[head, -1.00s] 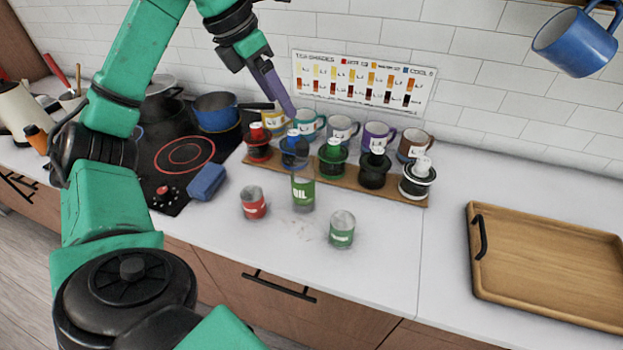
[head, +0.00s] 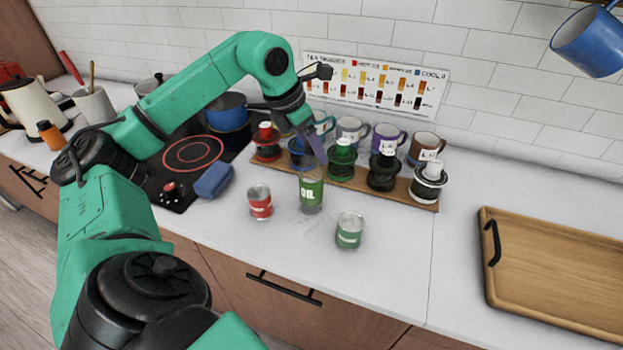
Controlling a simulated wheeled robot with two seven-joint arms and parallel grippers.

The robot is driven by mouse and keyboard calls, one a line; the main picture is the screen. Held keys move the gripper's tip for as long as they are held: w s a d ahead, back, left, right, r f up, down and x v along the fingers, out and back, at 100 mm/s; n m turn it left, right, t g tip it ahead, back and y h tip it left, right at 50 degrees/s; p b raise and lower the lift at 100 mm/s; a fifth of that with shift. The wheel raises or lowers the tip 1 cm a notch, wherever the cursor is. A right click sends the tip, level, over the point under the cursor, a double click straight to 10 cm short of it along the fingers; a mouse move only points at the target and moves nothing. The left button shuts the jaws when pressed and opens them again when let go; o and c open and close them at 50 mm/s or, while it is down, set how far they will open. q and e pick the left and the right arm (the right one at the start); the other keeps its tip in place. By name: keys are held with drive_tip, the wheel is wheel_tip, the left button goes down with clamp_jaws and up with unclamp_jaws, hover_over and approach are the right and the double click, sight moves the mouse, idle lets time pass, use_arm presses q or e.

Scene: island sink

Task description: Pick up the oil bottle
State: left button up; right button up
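The gap between the fingers does not show clearly. My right gripper is not in view.
A wooden rack (head: 402,196) with several coloured drippers stands behind the bottle, with mugs behind it. A blue sponge-like block (head: 214,180) and the stove (head: 170,175) are to the left. A wooden tray (head: 560,280) lies at right. The counter between rack and tray is clear.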

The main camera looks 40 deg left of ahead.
use_arm(q)
clamp_jaws()
drive_tip(key=shift+r, duration=0.15)
idle(1.0)
